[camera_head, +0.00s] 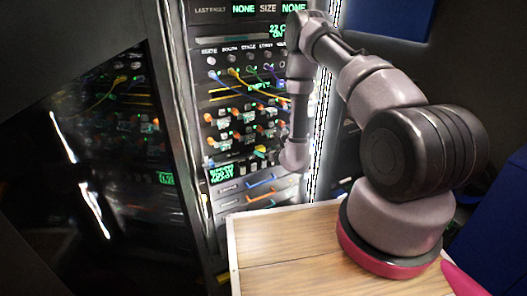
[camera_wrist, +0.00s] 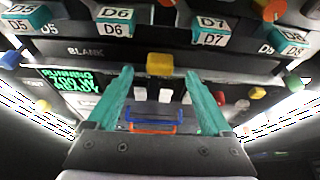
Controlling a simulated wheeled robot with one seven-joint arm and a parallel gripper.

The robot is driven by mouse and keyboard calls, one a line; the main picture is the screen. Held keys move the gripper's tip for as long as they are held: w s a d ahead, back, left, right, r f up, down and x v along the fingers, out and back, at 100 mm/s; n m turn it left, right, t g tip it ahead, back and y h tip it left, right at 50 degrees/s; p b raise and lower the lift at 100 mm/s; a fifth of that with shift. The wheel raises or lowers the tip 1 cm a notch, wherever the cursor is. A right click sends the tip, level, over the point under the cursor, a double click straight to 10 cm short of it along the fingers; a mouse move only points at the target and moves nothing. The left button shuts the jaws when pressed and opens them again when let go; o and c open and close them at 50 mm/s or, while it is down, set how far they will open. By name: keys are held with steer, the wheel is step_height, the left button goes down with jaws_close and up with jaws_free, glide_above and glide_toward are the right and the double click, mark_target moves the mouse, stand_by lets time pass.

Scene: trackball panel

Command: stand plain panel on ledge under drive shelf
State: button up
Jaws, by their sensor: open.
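My gripper (camera_wrist: 158,74) is open in the wrist view, its two teal fingers pointing at the rack front with nothing gripped. The drive shelf, with drives labelled D5 to D8 (camera_wrist: 116,22), runs along the top of that view; in the head view the shelf (camera_head: 242,124) shows rows of orange and white knobs. Just below it, a dark strip marked BLANK (camera_wrist: 88,50) may be the plain panel. A yellow block (camera_wrist: 160,64) shows between my fingertips. I cannot clearly make out the ledge.
Below the strip are a green display (camera_wrist: 78,84), white keys and blue and orange handles (camera_wrist: 153,127). Cables (camera_head: 245,75) hang above a slot marked EMPTY. A wooden tabletop (camera_head: 280,245) stands in front. A dark glossy rack door (camera_head: 120,150) is at left.

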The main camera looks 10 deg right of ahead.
steer(key=v, duration=0.7)
steer(key=shift+s+r, duration=0.15)
steer(key=shift+s, duration=0.05)
